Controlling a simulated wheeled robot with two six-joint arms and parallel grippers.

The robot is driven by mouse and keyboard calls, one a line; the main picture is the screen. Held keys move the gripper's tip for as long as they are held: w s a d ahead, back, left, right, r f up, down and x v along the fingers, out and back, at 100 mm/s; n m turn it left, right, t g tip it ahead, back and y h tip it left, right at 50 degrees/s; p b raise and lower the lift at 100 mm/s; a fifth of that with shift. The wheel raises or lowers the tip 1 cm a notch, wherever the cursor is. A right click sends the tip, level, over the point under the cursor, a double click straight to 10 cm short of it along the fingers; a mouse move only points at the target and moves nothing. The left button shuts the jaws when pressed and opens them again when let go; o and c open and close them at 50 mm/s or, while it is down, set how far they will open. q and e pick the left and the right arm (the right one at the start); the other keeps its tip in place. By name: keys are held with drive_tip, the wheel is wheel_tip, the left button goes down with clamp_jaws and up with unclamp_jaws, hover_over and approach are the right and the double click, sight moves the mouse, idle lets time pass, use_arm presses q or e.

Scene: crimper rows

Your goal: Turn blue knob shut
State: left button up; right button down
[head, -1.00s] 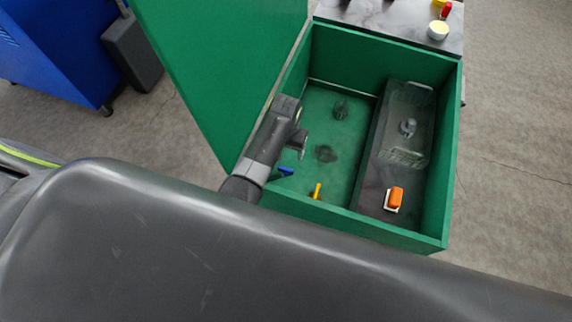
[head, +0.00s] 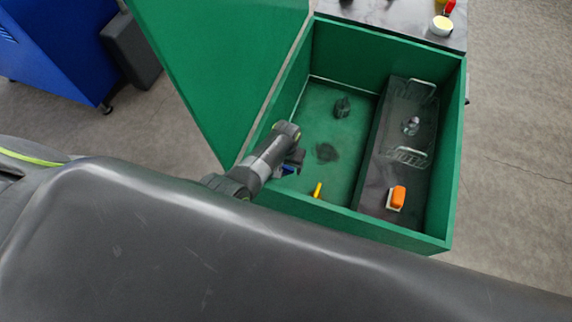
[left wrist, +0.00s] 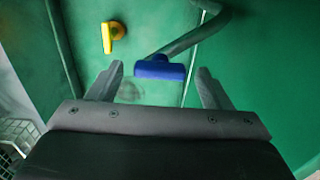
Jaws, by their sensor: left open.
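The blue knob (left wrist: 160,69) shows in the left wrist view as a short bar between my open left fingertips and a little beyond them, apart from both. In the head view only a small part of the blue knob (head: 288,170) shows, mostly hidden by my left gripper (head: 296,160), which reaches into the green box near its front left corner. In the left wrist view the left gripper (left wrist: 160,80) is open and empty. A dark pipe runs from behind the knob toward the upper right. My right gripper is not in view.
A yellow knob (head: 318,190) stands right of the blue one; it also shows in the left wrist view (left wrist: 112,36). The green box (head: 455,150) has high walls. On its right side are a dark raised block (head: 375,165) with wire handles and an orange switch (head: 398,197).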

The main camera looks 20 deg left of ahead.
use_arm(q)
drive_tip(key=shift+f, duration=0.1)
drive_tip(key=shift+c, duration=0.2)
drive_tip(key=c, duration=0.9)
drive_tip(key=shift+c, duration=0.2)
